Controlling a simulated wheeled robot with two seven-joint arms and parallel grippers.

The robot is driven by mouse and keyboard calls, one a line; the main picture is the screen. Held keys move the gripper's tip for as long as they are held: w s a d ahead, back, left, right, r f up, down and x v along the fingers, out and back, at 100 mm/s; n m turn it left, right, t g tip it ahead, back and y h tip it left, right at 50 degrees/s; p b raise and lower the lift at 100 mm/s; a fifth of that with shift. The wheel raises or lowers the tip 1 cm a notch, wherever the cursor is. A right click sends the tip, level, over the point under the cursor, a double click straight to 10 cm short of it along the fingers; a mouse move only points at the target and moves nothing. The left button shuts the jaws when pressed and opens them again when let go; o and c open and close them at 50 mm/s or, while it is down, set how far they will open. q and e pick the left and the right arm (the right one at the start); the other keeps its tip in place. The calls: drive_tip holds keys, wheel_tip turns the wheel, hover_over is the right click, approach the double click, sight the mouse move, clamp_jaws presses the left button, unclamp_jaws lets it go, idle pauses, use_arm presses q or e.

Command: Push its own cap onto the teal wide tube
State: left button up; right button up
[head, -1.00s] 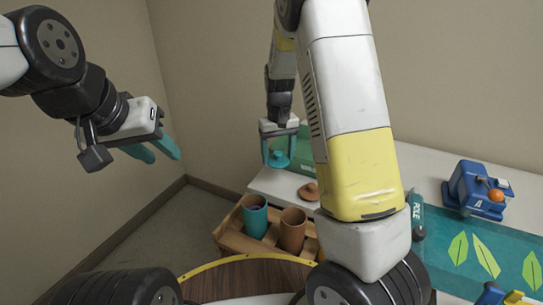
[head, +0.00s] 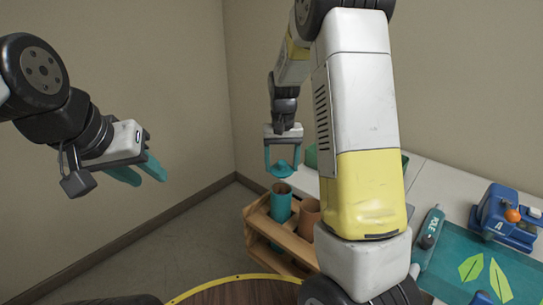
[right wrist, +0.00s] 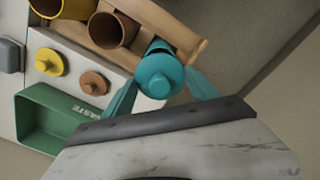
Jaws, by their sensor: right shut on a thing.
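The teal wide tube (head: 281,206) stands upright in a wooden rack (head: 262,222), its open mouth showing in the head view. Its teal cap (head: 283,168) is between the fingers of my right gripper (head: 282,160), just above the tube mouth with a small gap in that view. In the right wrist view the cap (right wrist: 159,76) covers most of the tube, so I cannot tell how well the two line up. My left gripper (head: 147,170) is open and empty, in the air at the left, far from the rack.
A brown tube (right wrist: 112,30) and a yellow tube (right wrist: 66,7) share the rack. A yellow cap (right wrist: 48,62) and an orange cap (right wrist: 93,84) lie on the white table beside a green waste bin (right wrist: 40,120). A blue device (head: 506,216) stands at the right.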

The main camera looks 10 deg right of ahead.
drive_tip(key=shift+f, duration=2.7)
drive_tip(key=shift+f, duration=0.7)
idle(1.0)
drive_tip(key=o, duration=1.5)
drive_tip(key=shift+o, duration=0.2)
drive_tip(key=shift+r, duration=0.15)
drive_tip(key=shift+r, duration=2.9)
clamp_jaws()
